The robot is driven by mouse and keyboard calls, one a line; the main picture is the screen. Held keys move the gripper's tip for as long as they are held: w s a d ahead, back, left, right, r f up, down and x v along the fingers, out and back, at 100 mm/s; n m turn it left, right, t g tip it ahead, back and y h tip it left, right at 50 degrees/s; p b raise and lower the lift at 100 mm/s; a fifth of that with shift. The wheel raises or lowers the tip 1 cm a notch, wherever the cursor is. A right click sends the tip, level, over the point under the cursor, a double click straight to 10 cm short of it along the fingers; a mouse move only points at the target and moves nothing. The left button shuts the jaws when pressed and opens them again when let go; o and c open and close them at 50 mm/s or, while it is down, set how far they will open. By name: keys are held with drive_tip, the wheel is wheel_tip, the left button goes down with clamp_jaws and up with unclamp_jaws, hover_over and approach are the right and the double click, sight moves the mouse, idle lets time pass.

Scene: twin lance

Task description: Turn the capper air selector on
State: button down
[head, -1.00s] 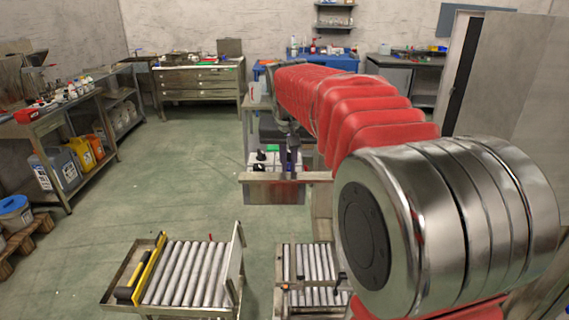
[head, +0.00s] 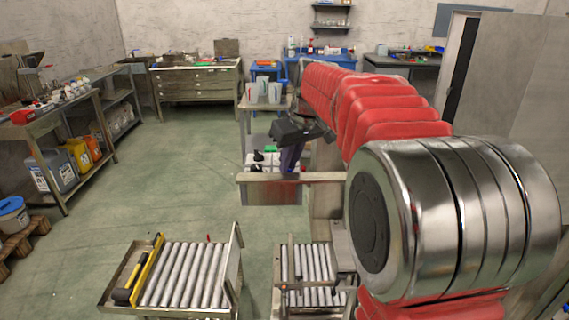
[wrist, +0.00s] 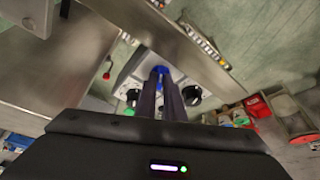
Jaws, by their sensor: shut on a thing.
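A white control panel (wrist: 143,75) shows in the wrist view, partly behind my fingers. It bears a blue selector knob (wrist: 160,69), with a black knob (wrist: 132,97) to its left and another black knob (wrist: 192,95) to its right. My gripper (wrist: 161,76) is shut on the blue knob, and its fingertips hide part of it. In the head view my gripper (head: 288,168) points down at the panel (head: 265,165) behind a steel rail. The blue knob is hidden there, and its exact setting cannot be told.
The steel rail (head: 257,179) runs in front of the panel. Two roller conveyors, one at the left (head: 178,272) and one at the right (head: 309,270), stand in the foreground. A table with clear jugs (head: 262,97) stands behind.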

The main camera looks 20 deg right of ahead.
drive_tip(key=shift+w+r, duration=0.1)
drive_tip(key=shift+w, duration=0.05)
drive_tip(key=c, duration=1.9)
unclamp_jaws()
drive_tip(key=shift+o, duration=0.2)
drive_tip(key=v, duration=1.3)
drive_tip(key=shift+r, duration=0.3)
